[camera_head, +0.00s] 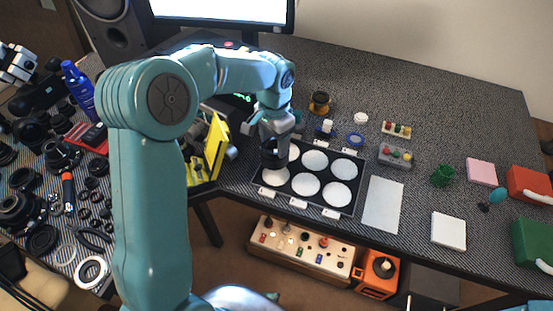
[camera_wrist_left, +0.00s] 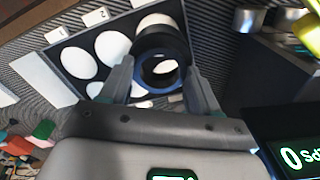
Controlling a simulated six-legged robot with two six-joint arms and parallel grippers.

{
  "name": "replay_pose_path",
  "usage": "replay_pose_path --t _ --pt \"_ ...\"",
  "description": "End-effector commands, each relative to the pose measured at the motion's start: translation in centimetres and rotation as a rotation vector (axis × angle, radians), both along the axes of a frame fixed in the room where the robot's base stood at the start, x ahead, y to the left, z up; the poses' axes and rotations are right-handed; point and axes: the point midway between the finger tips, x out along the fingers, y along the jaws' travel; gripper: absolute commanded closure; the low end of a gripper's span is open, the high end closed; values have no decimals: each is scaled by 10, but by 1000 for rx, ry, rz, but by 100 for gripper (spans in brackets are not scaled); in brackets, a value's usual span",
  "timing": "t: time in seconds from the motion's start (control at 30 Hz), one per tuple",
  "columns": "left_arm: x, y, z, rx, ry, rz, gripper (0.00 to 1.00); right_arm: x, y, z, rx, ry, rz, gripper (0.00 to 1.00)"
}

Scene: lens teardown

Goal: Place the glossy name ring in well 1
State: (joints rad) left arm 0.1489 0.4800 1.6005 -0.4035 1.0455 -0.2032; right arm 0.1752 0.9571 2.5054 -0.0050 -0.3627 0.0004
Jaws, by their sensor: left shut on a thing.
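My left gripper (camera_head: 274,150) is shut on a black, glossy ring-shaped part, which I take to be the name ring (camera_wrist_left: 160,57). The ring sits between both fingers in the left wrist view, with a blue rim around its near opening. In the head view the dark ring (camera_head: 272,160) is over the left side of the tray (camera_head: 312,209) and hides part of it. The tray is dark with several round white wells. Labels 1 (camera_wrist_left: 56,34) and 2 (camera_wrist_left: 95,16) show on its edge in the left wrist view. I cannot tell whether the ring touches the tray.
A yellow stand (camera_head: 216,147) is close left of the gripper. Right of the tray lie a pale sheet (camera_head: 383,205) and a white block (camera_head: 449,231). Small parts and a blue ring (camera_head: 355,139) lie behind it. Lens parts crowd the far left. Bare table shows at the back right.

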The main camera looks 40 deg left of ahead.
Motion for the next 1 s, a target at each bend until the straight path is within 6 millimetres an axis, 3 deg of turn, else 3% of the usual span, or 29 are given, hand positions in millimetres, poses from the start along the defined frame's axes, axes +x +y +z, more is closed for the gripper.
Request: replay_pose_path --t 0.1,0.27,0.5,0.9,0.93,1.0 --pt "0 -2 -22 -1 2 -2 87 0 0 -1 0 -1 -1 57" --pt "2 -3 -36 -1 1 -1 87 0 0 -1 0 0 -1 57" --pt "4 -4 -72 -1 1 -2 87 0 0 -2 0 -1 -1 57" --pt "5 -4 -78 0 -1 -2 87 0 0 -6 0 -1 -1 57" --pt "5 -4 -76 0 -1 -2 28 0 0 -5 0 0 -1 57" --pt "5 -4 -76 0 -1 -2 13 0 0 -4 0 -1 -1 57"
